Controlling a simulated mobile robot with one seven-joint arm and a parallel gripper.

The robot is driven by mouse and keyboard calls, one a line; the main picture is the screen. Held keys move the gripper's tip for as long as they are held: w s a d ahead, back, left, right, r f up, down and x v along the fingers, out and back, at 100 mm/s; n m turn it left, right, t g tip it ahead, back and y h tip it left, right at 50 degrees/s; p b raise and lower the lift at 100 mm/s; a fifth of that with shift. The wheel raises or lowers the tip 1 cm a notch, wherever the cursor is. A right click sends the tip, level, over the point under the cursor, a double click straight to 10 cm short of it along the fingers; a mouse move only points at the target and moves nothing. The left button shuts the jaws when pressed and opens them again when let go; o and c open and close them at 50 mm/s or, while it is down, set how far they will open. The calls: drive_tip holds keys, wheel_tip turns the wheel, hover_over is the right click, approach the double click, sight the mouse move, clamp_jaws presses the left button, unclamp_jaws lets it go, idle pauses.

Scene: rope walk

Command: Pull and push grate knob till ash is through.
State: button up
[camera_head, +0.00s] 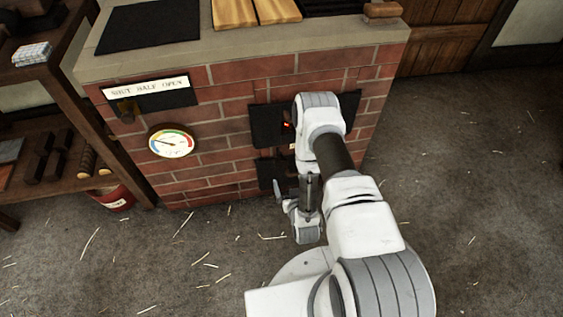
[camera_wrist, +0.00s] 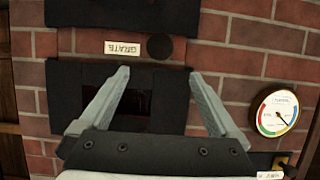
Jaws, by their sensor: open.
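The grate knob (camera_wrist: 159,46) is a dark round knob on the brick front, beside a pale label reading GRATE (camera_wrist: 123,48), upside down in the wrist view. My gripper (camera_wrist: 160,73) is open and empty, its two grey fingers apart and pointing at the brick front near the knob. I cannot tell how far short of the knob the tips are. In the head view my gripper (camera_head: 279,190) is low before the stove, partly hidden by my arm, and the knob cannot be made out. No ash can be made out.
The brick stove (camera_head: 225,110) has a dark firebox door frame (camera_head: 266,127) with a faint red glow. A round gauge (camera_head: 171,142) and a SHUT HALF OPEN damper plate (camera_head: 150,90) are to its left. A shelf (camera_head: 105,152) and red bucket (camera_head: 113,199) stand further left. The straw-strewn floor is clear.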

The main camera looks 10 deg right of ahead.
sight(282, 163)
drive_tip(key=b+x, duration=0.4)
drive_tip(key=x, duration=1)
drive_tip(key=shift+f+b, duration=0.1)
drive_tip(key=shift+b, duration=0.25)
clamp_jaws()
